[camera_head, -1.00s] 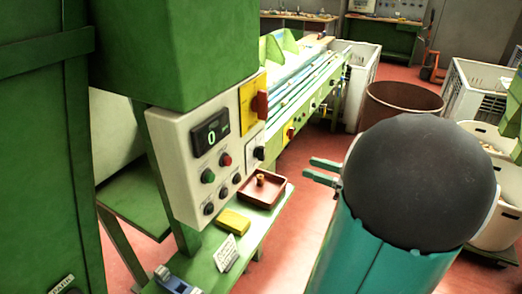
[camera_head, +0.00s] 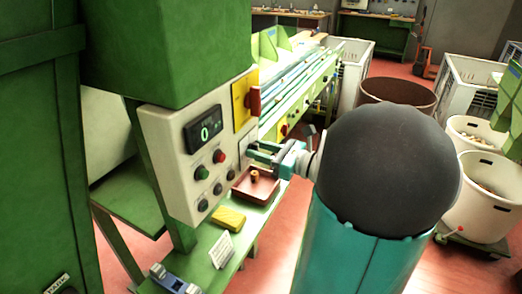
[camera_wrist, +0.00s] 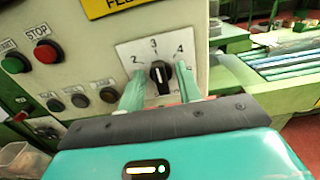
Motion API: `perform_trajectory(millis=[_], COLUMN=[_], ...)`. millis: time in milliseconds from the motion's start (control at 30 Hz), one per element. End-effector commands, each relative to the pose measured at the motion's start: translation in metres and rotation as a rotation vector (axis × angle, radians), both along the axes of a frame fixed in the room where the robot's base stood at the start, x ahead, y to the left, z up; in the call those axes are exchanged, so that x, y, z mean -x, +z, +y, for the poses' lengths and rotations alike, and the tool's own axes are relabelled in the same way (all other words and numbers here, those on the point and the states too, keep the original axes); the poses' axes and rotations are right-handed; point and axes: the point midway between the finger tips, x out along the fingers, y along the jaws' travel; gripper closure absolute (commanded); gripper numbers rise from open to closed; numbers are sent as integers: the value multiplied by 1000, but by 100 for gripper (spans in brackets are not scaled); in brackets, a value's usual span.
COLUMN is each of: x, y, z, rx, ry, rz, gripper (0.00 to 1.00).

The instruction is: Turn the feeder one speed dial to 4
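The speed dial (camera_wrist: 160,77) is a black knob on a white scale plate (camera_wrist: 141,50) marked 2, 3 and 4 in the wrist view. Its white pointer line stands upright, toward the 3. My gripper (camera_wrist: 161,88) has its two green fingers apart, one on each side of the knob, and I cannot tell whether they touch it. In the head view my gripper (camera_head: 256,151) reaches the right edge of the white control panel (camera_head: 166,153) and covers the dial there. The panel's display (camera_head: 204,133) reads 0.
A green start button (camera_wrist: 15,65), a red stop button (camera_wrist: 46,52) and several dark buttons sit left of the dial. Below the panel, a brown tray (camera_head: 268,187) with a cork and a yellow block (camera_head: 229,218) lie on a green shelf. A conveyor (camera_head: 300,85) runs behind.

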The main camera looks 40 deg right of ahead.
Motion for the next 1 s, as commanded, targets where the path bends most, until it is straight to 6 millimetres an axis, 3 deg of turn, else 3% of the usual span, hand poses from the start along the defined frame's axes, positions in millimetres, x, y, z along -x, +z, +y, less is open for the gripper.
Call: perform_trajectory(millis=[133, 300, 667, 1000], x=[0, 0, 0, -1], y=[0, 0, 0, 0], z=[0, 0, 0, 0], rx=[0, 0, -40, -236], ry=[0, 0, 2, 4], rz=[0, 0, 14, 84], gripper=[65, 96, 96, 96])
